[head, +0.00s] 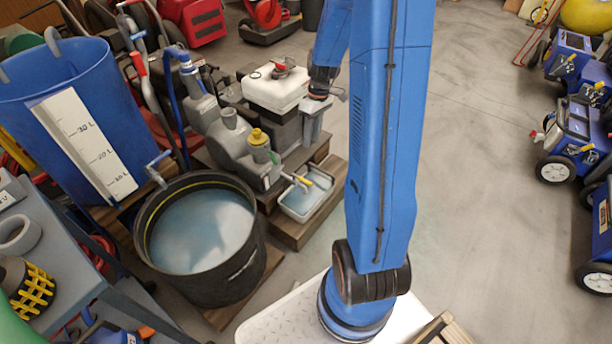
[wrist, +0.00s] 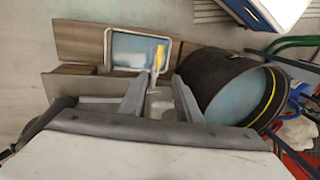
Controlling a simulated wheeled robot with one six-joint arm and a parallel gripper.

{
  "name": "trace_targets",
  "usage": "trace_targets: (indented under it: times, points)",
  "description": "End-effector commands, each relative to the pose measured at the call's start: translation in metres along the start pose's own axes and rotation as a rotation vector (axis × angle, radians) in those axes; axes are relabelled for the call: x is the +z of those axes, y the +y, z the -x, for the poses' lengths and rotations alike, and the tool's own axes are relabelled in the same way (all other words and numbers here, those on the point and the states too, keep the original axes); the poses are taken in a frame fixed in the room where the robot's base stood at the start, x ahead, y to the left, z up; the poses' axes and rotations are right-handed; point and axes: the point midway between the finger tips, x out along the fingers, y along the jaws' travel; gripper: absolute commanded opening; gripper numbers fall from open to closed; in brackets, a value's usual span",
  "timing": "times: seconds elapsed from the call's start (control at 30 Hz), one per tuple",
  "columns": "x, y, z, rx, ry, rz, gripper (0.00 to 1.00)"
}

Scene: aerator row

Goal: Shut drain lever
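The yellow drain lever (head: 302,180) sticks out on a short outlet at the front of the grey machine (head: 228,142), over a small white tray (head: 325,200) of bluish water. In the wrist view the lever (wrist: 158,56) shows just beyond the fingertips, between them in the picture, over the tray's edge (wrist: 107,50). My gripper (head: 315,140) points down behind and above the tray in the head view, apart from the lever. In the wrist view its two fingers (wrist: 160,80) are spread with nothing held between them. The lever's base is partly hidden.
A black round tub (head: 180,275) of water stands left of the tray, also large at right in the wrist view (wrist: 215,75). A white-topped canister (head: 275,88) stands beside my gripper. A blue bin (head: 110,110) is at left. Open floor (head: 480,200) lies right of my arm.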

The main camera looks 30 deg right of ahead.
Motion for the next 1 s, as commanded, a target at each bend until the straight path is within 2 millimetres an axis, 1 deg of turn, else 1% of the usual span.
trace_targets:
  times: [0.17, 0.27, 0.7, 1.0]
  points:
    - [0.0, 0.002, -0.011, -0.003, -0.001, 0.002, 0.31]
    - [0.0, 0.001, -0.024, -0.005, -0.002, 0.001, 0.31]
    - [0.001, 0.0, -0.101, -0.004, -0.003, 0.001, 0.31]
    - [0.001, 0.0, -0.149, -0.004, -0.003, 0.0, 0.31]
